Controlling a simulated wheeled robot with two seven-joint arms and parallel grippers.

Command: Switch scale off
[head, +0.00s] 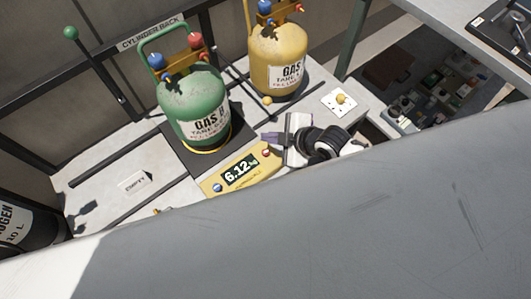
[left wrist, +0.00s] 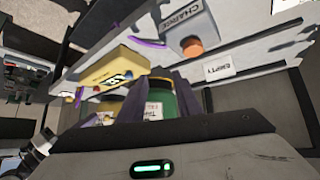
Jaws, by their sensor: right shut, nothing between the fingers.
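The scale's yellow console (head: 215,184) lies at the front of the bench, with a lit display (head: 240,173) reading about 6.12 kg. A red button (head: 265,153) is at its right end and a blue button (head: 218,187) at its left. The green gas cylinder (head: 192,100) stands upright on the dark scale plate (head: 236,138). My right gripper (head: 266,137) is shut and empty, its purple fingertips just above the red button; I cannot tell whether they touch. The left wrist view also shows the console (left wrist: 112,68).
A yellow gas cylinder (head: 278,60) stands behind. A white plate with a yellow knob (head: 340,99) is at the right. An EMPTY label (head: 134,181) lies on the left bench, near a dark cylinder (head: 25,225). The left wrist view shows a CHARGE box (left wrist: 184,22) with an orange button.

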